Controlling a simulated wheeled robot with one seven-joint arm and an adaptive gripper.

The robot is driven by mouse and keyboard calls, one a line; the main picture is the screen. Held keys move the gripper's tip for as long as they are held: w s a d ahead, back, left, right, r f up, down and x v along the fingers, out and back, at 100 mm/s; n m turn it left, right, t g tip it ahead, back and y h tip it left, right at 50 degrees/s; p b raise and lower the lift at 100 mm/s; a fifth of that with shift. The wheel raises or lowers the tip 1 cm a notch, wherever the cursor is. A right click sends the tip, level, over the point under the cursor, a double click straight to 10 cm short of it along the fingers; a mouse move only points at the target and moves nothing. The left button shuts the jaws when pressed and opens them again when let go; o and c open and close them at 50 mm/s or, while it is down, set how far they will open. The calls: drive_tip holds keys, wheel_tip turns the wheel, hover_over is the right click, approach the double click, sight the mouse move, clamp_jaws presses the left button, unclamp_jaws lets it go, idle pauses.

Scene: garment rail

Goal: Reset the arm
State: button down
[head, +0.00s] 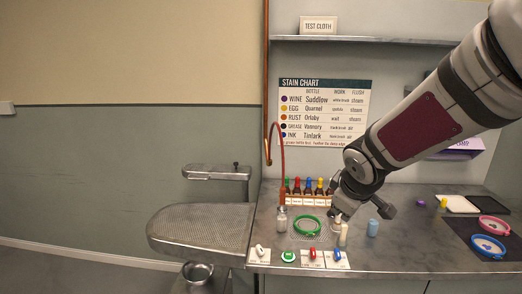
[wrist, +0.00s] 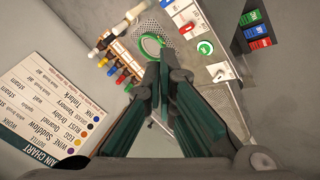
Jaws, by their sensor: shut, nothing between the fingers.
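My arm (head: 420,125) reaches in from the upper right in the head view and bends down over the grey counter (head: 405,240). In the wrist view, the dark green fingers of my gripper (wrist: 160,62) come together at their tips with nothing between them. The fingers appear above the counter, in front of a green ring (wrist: 151,45). In the head view the fingertips are hard to make out, as my wrist parts overlap the bottles and counter behind them.
A rack of coloured bottles (head: 307,194), a green ring (head: 307,225) and colour-marked switches (head: 312,256) are close by. Pink and blue hoops (head: 488,247) lie at the right. The perforated board (head: 200,229) at the left is clear.

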drive_tip(key=s+r+m, duration=0.2)
drive_tip(key=s+m, duration=0.1)
drive_tip(key=s, duration=0.6)
drive_tip(key=s+r+m+g, duration=0.1)
drive_tip(key=s+r+m, duration=0.1)
drive_tip(key=s, duration=0.7)
drive_tip(key=s+r+m+y, duration=0.1)
drive_tip(key=s+m, duration=0.3)
drive_tip(key=s, duration=0.6)
drive_tip(key=shift+a+r+g, duration=0.15)
drive_tip(key=shift+r+g, duration=0.25)
drive_tip(key=shift+r, duration=0.45)
